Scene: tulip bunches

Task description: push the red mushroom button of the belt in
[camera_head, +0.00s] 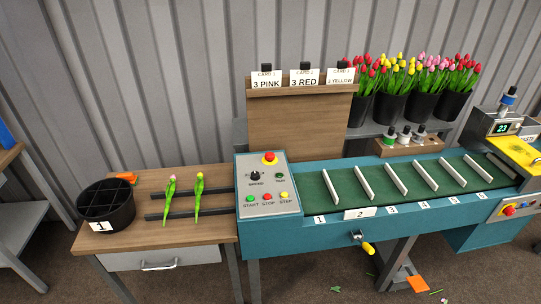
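A red mushroom button (269,157) on a yellow base sits at the top of the grey control panel (250,206) at the left end of the belt (320,196). Whether it is pushed in or out is too small to tell. Below it are a black SPEED knob (255,176), a small dark green RUN button or lamp (280,177), a green START button (250,198), a red STOP button (267,197) and a yellow STEP button (284,195). Neither of my grippers is in the view.
A wooden table (190,229) left of the belt bears a black bucket (127,217) and two tulips (199,188) across dark rails. A wooden card board (300,124) stands behind the panel. Another red button (508,211) is on the right machine.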

